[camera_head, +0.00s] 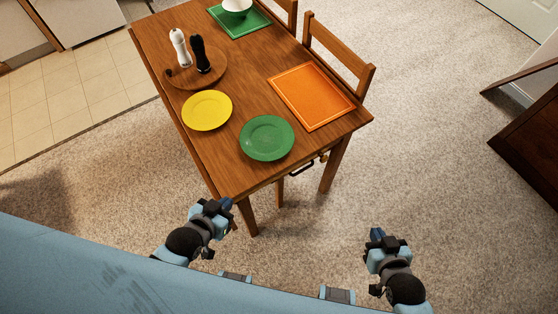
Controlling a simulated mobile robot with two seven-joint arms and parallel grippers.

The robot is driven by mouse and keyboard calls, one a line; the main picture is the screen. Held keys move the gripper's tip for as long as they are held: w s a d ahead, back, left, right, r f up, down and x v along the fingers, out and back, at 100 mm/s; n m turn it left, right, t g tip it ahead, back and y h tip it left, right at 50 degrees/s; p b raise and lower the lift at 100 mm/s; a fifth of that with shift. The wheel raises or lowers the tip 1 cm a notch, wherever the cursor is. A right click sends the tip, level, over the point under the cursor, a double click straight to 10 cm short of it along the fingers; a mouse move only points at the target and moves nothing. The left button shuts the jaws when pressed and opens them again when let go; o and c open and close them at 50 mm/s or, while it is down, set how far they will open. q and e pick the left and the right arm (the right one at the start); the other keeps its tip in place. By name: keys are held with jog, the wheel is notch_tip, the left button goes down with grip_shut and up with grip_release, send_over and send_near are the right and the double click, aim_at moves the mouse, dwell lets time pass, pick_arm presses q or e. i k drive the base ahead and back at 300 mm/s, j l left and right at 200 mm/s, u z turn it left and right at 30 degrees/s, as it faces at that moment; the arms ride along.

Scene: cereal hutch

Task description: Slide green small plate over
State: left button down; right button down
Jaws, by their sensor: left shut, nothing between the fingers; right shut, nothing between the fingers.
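A small round green plate (266,138) lies flat on the wooden table (246,88), close to its near edge. A yellow plate (207,110) lies to its left, a little apart. My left gripper (226,205) is shut and empty, below the table's near left corner in the picture. My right gripper (377,234) is shut and empty, over the carpet to the right of and below the table in the picture. Neither gripper touches the plate.
An orange tray or placemat (312,95) lies right of the green plate. A round wooden board (196,80) holds white (180,46) and black (200,54) shakers. A green placemat (240,30) with a white bowl (237,6) lies farther back. Chairs (338,56) stand at the right side.

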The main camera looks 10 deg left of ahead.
aim_at(266, 137)
jog(key=j+z, duration=0.15)
jog(key=j, duration=0.2)
jog(key=k+j+z, duration=0.1)
jog(key=j, duration=0.25)
jog(key=k+j+z, duration=0.15)
jog(key=j, duration=0.2)
jog(key=k+j, duration=0.1)
jog(key=j, duration=0.65)
jog(key=k+j+z, duration=0.1)
jog(key=j, duration=0.75)
jog(key=i+j, duration=0.15)
jog(key=j, duration=0.3)
